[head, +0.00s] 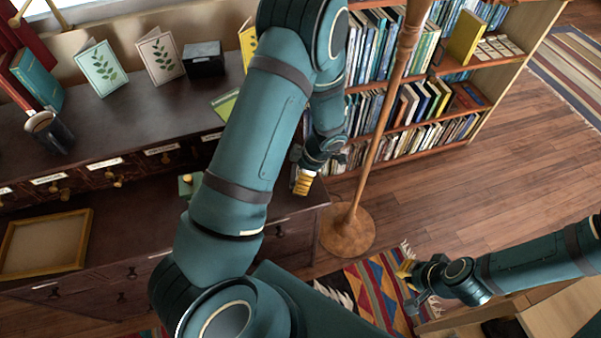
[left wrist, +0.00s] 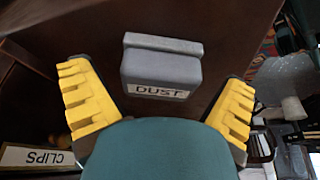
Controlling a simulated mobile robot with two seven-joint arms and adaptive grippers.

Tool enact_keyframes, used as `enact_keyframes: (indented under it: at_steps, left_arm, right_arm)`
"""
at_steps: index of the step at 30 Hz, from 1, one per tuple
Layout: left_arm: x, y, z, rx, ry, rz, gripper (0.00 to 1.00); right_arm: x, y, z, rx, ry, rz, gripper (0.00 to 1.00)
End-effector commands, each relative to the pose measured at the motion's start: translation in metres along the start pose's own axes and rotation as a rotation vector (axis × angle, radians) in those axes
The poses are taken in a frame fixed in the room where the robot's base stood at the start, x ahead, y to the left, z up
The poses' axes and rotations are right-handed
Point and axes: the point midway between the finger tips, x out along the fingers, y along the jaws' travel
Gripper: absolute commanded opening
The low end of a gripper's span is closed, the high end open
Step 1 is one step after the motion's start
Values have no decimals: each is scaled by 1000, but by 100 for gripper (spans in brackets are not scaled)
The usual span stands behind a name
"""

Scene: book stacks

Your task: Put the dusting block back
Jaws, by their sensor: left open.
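The dusting block (left wrist: 160,66) shows in the left wrist view as a grey block with a raised lip and a white DUST label. It is against a dark wood surface. My left gripper (left wrist: 157,100) is open, with one yellow ridged finger to each side of the block and no visible contact. In the head view my left gripper (head: 304,181) is near the right end of the dark cabinet (head: 130,215); I cannot make out the block there. My right gripper (head: 409,284) is low at the right above the patterned rug; its opening is unclear.
A wooden pole stand (head: 347,231) rises close to the right of my left gripper. A bookcase (head: 400,135) stands behind it.

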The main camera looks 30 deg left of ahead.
Motion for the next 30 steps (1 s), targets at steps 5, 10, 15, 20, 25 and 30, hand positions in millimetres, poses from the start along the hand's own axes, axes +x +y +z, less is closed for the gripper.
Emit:
enact_keyframes:
  at_steps: [5, 10, 15, 20, 25, 30]
  left_arm:
    - [-7, 0, -1, -1, -1, 1, 100]
    - [-38, 1, -1, -1, -2, 4, 100]
    - [-74, 1, -1, 0, -2, 4, 100]
    - [-102, 0, -1, 0, -2, 3, 100]
    - [-118, 0, -1, 0, -1, 1, 100]
    - [-114, -8, 5, 77, -32, -17, 100]
  right_arm:
    - [-5, -2, 0, 0, -2, 0, 0]
    - [-10, -4, 1, 1, -4, 0, 0]
    - [-16, -6, 2, 1, -7, 0, 0]
    - [-20, -8, 2, 2, -10, 0, 0]
    - [-22, -8, 2, 2, -10, 0, 0]
    - [-23, -8, 2, 2, -10, 0, 0]
